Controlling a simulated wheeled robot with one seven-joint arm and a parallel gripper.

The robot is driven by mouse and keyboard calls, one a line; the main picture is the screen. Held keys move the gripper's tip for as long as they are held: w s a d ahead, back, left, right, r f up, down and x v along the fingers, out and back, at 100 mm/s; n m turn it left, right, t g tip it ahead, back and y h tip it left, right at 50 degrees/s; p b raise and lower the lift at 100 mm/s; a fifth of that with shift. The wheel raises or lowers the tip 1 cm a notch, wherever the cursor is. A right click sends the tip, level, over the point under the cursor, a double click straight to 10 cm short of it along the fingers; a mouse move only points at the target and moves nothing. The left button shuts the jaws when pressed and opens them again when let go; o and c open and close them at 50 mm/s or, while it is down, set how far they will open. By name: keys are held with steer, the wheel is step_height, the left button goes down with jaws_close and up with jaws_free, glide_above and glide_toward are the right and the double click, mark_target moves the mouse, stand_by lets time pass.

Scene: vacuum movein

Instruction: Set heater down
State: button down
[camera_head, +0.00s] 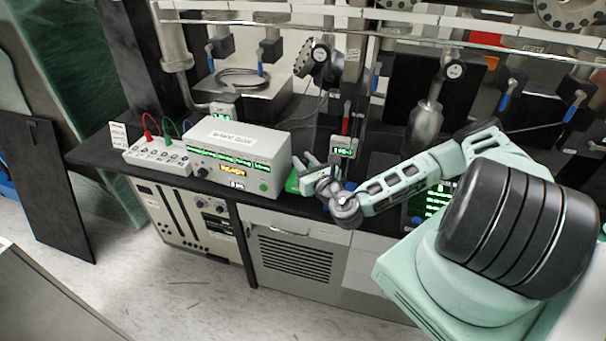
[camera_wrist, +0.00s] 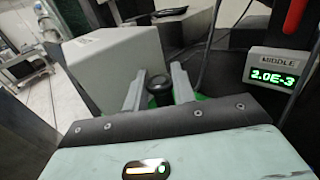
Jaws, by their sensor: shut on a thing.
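My gripper (camera_head: 311,170) is over the black bench top, just right of the large white instrument box. In the wrist view its two fingers (camera_wrist: 158,78) stand either side of a round black part (camera_wrist: 160,94), shut on it. I take this black part to be the heater's grip. A bright green surface shows below and beside it, and a green piece (camera_head: 292,182) shows left of the gripper in the head view. Most of the heater is hidden by the gripper, and I cannot tell whether it touches the bench.
The white instrument box (camera_head: 238,155) stands close left of the gripper and also shows in the wrist view (camera_wrist: 112,62). A small display marked MIDDLE (camera_wrist: 279,70) is at the right. A small box with red and green leads (camera_head: 157,158) sits farther left. Pipes and valves hang behind.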

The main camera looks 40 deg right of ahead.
steer(key=shift+f, duration=2.15)
steer(key=shift+f, duration=0.1)
steer(key=c, duration=1.1)
jaws_free()
steer(key=shift+c, duration=0.2)
